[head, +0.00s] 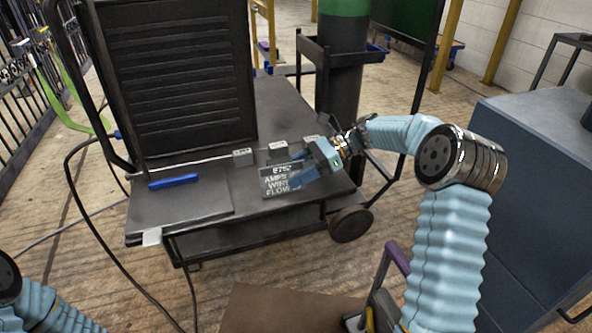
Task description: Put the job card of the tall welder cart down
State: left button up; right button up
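The job card (274,184) is a small dark plate with white lettering that includes AMPS, WIRE and FLOW. It shows at the front right of the tall welder cart's dark top (205,193). My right gripper (301,179) reaches in from the right, and its blue fingers are closed at the card's right edge. I cannot tell whether the card's lower edge touches the cart top. The fingers hide part of that edge. My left gripper is out of view; only part of my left arm shows at the lower left.
Small grey blocks (278,150) stand in a row behind the card. A blue bar (173,181) lies on the cart's left part, before the tall louvred panel (175,75). A green-topped cylinder (343,60) stands behind. A blue-grey cabinet (535,180) is at the right.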

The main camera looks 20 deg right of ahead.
jog(key=shift+r, duration=0.15)
jog(key=p+v, duration=0.2)
jog(key=v, duration=0.9)
jog(key=shift+a, duration=0.1)
jog(key=shift+d+r, duration=0.2)
jog(key=shift+d, duration=0.35)
